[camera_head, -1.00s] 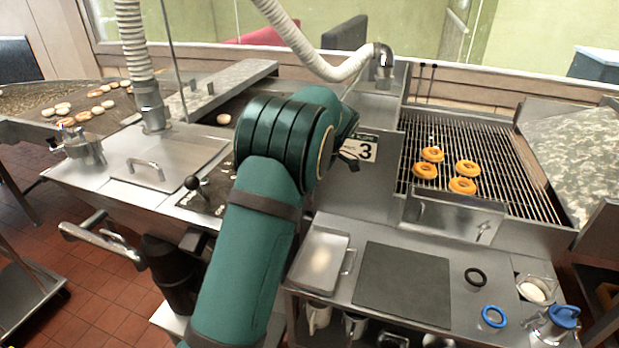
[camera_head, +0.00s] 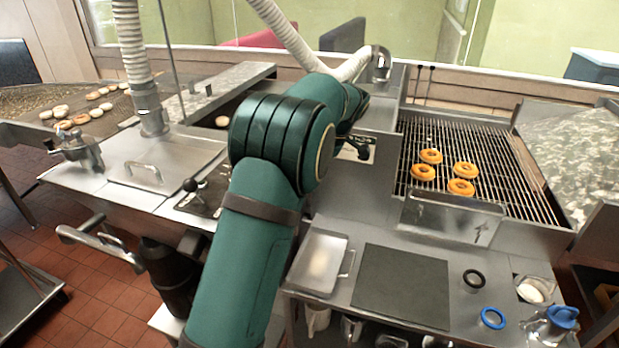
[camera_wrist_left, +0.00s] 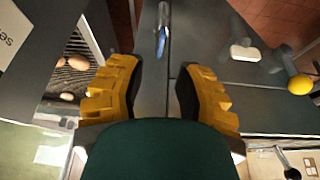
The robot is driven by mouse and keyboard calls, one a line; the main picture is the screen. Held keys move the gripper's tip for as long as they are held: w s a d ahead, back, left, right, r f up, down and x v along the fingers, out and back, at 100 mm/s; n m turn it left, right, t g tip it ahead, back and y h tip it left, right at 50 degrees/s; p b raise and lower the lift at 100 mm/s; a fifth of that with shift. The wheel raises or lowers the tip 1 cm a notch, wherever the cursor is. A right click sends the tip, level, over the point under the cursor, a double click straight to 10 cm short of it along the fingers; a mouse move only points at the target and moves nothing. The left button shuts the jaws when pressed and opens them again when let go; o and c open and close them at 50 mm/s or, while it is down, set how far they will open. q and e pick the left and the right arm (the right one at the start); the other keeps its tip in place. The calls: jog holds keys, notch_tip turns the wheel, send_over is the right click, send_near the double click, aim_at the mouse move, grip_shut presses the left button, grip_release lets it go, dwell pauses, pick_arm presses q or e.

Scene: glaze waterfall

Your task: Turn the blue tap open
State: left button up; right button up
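A thin metal fitting with a blue part (camera_wrist_left: 163,38) shows at the top centre of the left wrist view; it looks like the blue tap. It lies beyond the fingertips, roughly in line with the gap between them, and nothing touches it. My left gripper (camera_wrist_left: 158,88) has two yellow-backed fingers with dark pads, spread wide and empty. In the head view my green left arm reaches over the middle of the counter. It hides most of its own gripper, and I cannot make out the tap there. My right gripper is in neither view.
A grill with orange rings (camera_head: 461,187) stands right of the arm. A grey mat (camera_head: 402,285), metal tray (camera_head: 319,264), blue ring (camera_head: 493,318) and blue-lidded jug (camera_head: 562,318) sit in front. A black-knobbed lever (camera_head: 191,185) stands left. A white hose (camera_head: 300,40) hangs above.

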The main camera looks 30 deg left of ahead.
pick_arm(q)
jog(key=v, duration=0.6)
jog(key=shift+r, duration=0.2)
jog(key=shift+s+f, duration=0.1)
